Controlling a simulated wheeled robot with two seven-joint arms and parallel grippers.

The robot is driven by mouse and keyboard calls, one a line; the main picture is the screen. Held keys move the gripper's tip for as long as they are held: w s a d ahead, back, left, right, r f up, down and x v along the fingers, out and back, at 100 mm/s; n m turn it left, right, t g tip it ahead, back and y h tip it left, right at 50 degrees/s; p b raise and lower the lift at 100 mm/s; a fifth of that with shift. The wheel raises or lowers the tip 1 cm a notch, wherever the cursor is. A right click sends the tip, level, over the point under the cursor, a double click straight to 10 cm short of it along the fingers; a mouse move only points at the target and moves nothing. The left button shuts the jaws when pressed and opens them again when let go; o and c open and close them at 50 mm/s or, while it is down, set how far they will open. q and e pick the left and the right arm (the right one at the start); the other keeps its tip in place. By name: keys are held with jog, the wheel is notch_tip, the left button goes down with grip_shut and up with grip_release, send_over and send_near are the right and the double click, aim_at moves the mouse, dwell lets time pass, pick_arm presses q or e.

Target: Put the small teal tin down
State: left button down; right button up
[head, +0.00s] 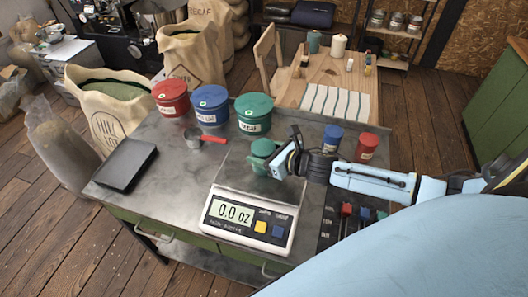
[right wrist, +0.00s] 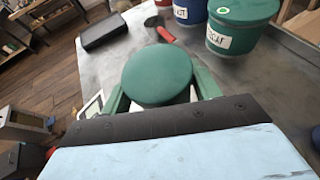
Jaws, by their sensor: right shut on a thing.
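The small teal tin (head: 262,150), with a round lid, is in my right gripper (head: 272,161), at the back of the scale (head: 248,218). In the right wrist view the tin (right wrist: 157,74) sits upright between the two green fingers of the right gripper (right wrist: 160,88), which are shut on its sides. The tin's base is hidden, so I cannot tell whether it touches the scale's plate. The scale's display reads 0.0 oz. My left gripper is not in view.
Red (head: 171,97), blue (head: 210,104) and green (head: 254,113) canisters stand behind, with a red-handled scoop (head: 205,138) before them. A dark tray (head: 125,166) lies left. Small blue (head: 332,138) and red (head: 367,147) tins stand right. Bare tabletop lies left of the scale.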

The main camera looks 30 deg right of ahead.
jog(key=o, duration=0.6)
jog(key=shift+f, duration=0.2)
jog(key=o, duration=0.5)
jog(key=shift+r, duration=0.2)
jog(key=shift+b+v, duration=0.3)
jog(key=shift+v, duration=5.7)
jog(key=shift+r, duration=0.1)
